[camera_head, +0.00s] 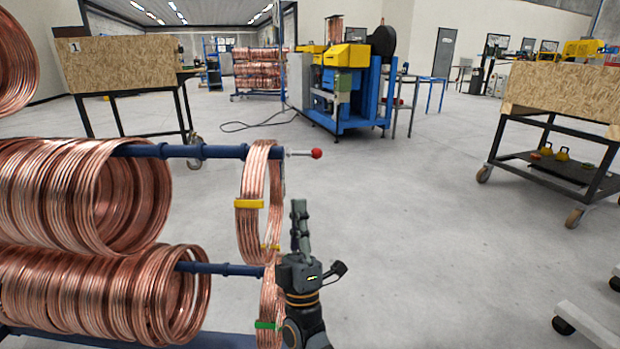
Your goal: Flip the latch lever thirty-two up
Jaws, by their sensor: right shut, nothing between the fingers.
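A latch lever with a red ball knob (316,153) and a short silver stem sits at the right end of the upper blue bar (225,151). The lever lies roughly level, pointing right. I see no number on it. A copper coil with yellow bands (251,205) hangs on the bar just left of the lever. My right gripper (299,208) is shut and empty, pointing up, below the lever and apart from it. It stands right of the coil. The end of the lower blue bar (220,268) is hidden behind a coil and my gripper. My left gripper is not in view.
Stacked copper coils (85,195) fill the left on both bars. A lower coil with a green band (268,325) hangs close to my right gripper. A wheeled cart (560,95) stands at the right. The grey floor (420,220) between is clear.

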